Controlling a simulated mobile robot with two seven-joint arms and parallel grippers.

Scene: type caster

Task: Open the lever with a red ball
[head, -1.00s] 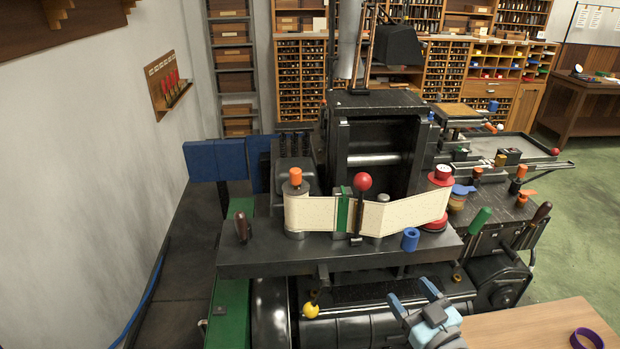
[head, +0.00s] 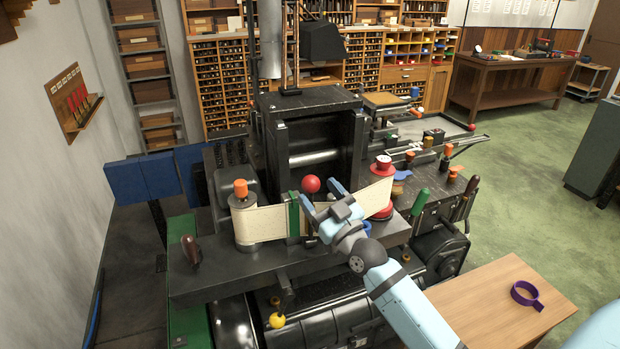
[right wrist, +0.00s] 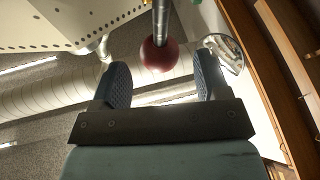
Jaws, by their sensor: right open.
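The lever's red ball (head: 311,184) stands up at the front of the black type caster, beside the green strip (head: 293,214) on the cream paper band. My right gripper (head: 322,197) is open and close to the ball, just at its front right in the head view. In the right wrist view, the red ball (right wrist: 159,55) and its metal rod show between the two blue fingers of the gripper (right wrist: 162,80), a little beyond the tips. No contact shows. The lower part of the lever is hidden behind the gripper. My left gripper is not in view.
An orange-topped spool (head: 240,188) and a red-and-white knob (head: 383,163) stand at either end of the cream band (head: 262,224). A yellow ball (head: 277,320) sits low at the front.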

